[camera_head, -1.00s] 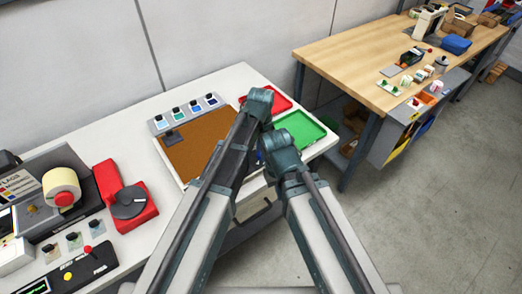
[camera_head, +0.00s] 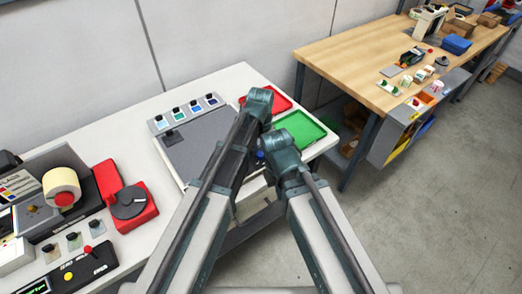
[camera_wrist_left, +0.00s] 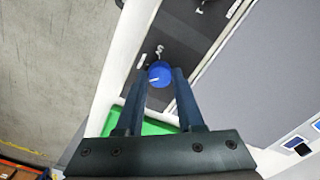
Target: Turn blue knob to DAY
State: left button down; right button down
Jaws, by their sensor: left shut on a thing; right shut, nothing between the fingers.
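The round blue knob (camera_wrist_left: 160,75) shows in the left wrist view on a dark panel, with a short white mark on its face. My left gripper (camera_wrist_left: 161,78) is shut on it, one finger at each side. In the head view only a small bit of blue (camera_head: 260,155) shows between my arms. My left gripper (camera_head: 258,150) is mostly hidden there behind its own arm. My right gripper (camera_head: 279,152) is low beside it, its fingers hidden behind the wrist. The setting labels near the knob are too small to read.
The large board (camera_head: 195,140) on the white bench is grey, with several colour swatches (camera_head: 186,112) behind it. A red tray (camera_head: 275,98) and a green tray (camera_head: 302,130) lie to its right. A red device (camera_head: 127,205) stands left. Open floor lies right.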

aim_at(261, 153)
pick_arm(q)
jog(key=shift+n, duration=1.7)
jog(key=c, duration=0.5)
grip_release()
jog(key=shift+r, duration=0.15)
notch_tip(261, 153, up, 14)
jog(key=p, duration=1.3)
jog(key=shift+f+p, duration=0.2)
jog(key=shift+p, duration=0.2)
jog(key=shift+f, duration=0.1)
